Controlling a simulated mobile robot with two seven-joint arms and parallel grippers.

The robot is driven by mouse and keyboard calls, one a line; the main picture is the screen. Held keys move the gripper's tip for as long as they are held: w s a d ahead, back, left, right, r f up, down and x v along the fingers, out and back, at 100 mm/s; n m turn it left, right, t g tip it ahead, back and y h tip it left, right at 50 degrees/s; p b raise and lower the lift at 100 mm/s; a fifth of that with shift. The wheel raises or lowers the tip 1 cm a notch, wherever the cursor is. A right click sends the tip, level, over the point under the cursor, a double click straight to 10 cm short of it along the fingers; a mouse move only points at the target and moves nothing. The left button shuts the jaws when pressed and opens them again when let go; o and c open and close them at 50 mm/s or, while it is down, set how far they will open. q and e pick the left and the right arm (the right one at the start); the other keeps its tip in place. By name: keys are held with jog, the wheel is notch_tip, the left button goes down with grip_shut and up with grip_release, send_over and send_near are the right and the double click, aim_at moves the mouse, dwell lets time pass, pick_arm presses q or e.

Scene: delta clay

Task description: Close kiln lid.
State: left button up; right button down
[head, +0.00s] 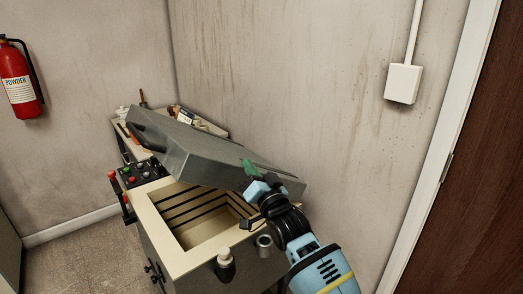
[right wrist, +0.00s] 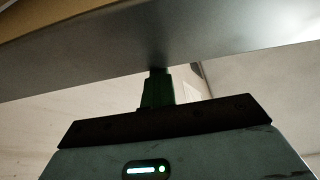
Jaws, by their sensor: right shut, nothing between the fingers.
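The kiln (head: 190,255) is a cream box with an open, ribbed chamber (head: 208,213). Its grey lid (head: 195,150) is tilted above the chamber, partly open, so the inside shows. A dark curved handle (head: 147,137) is on the lid's left end. My right gripper (head: 250,168) is shut and empty, with its green fingertips against or very near the lid's right part. In the right wrist view the shut green fingers (right wrist: 157,88) reach up to the lid's grey surface (right wrist: 175,42); whether they touch is unclear. My left gripper is out of view.
A control panel with coloured knobs (head: 140,173) is on the kiln's left side. A shelf (head: 125,128) with small items stands behind the lid. A wall is close on the right, with a white box (head: 403,83) and a brown door (head: 470,170). Floor is free at lower left.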

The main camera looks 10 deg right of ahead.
pick_arm(q)
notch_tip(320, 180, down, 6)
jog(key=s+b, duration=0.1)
jog(key=b, duration=0.4)
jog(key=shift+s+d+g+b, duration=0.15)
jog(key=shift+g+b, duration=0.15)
jog(key=shift+b, duration=0.1)
pick_arm(e)
jog(key=s+a+f+n+y, duration=0.1)
jog(key=a+f+n, duration=0.2)
jog(key=f, duration=0.4)
jog(key=s+a+f+n+g+y, duration=0.1)
jog(key=s+a+f+n+y, duration=0.1)
jog(key=f+n, duration=0.2)
notch_tip(320, 180, down, 3)
jog(key=shift+a+r, duration=0.1)
jog(key=shift+a, duration=0.3)
jog(key=shift+s, duration=0.1)
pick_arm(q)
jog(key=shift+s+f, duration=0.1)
